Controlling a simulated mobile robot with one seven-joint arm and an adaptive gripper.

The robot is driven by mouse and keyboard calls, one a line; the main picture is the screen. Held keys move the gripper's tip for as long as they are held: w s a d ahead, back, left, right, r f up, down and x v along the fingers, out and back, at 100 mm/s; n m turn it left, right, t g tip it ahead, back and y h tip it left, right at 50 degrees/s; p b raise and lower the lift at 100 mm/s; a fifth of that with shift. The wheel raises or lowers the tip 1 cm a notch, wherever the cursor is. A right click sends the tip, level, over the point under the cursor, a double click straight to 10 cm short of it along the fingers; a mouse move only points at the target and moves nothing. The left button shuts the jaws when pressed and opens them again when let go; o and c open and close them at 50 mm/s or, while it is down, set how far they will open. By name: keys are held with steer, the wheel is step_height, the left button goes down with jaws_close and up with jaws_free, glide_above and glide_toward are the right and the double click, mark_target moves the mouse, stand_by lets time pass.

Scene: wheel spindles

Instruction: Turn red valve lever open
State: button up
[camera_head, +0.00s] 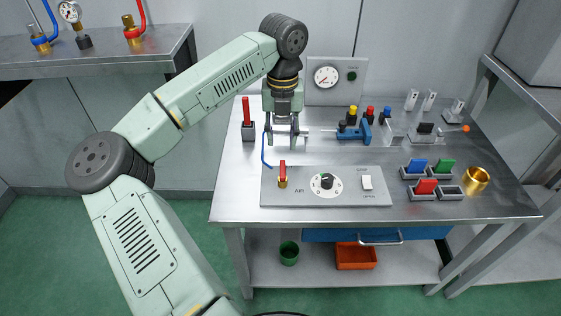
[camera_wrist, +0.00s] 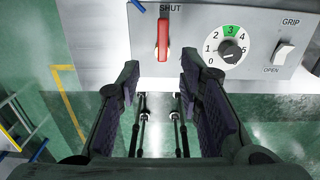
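The red valve lever (camera_head: 282,168) stands on a brass fitting at the left of the grey AIR panel (camera_head: 325,199). In the wrist view the red lever (camera_wrist: 163,40) runs straight up and down in the picture, just below the word SHUT. My gripper (camera_head: 281,142) is over the table, behind the lever in the head view. In the wrist view my gripper (camera_wrist: 160,72) is open, with an empty gap between its fingers. The lever lies beyond the fingertips, in line with the gap, and no contact shows.
A dial (camera_wrist: 231,45) and a white GRIP switch (camera_wrist: 284,52) sit right of the lever. A blue tube (camera_head: 265,150) rises near the panel. Blue, green and red blocks (camera_head: 425,187) sit at right.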

mark_target(283, 169)
step_height(283, 169, down, 10)
steer(key=p, duration=0.2)
steer(key=shift+d+f+p, duration=0.1)
steer(key=shift+d+p, duration=0.05)
steer(key=shift+p, duration=0.25)
steer(key=shift+c, duration=0.3)
jaws_close()
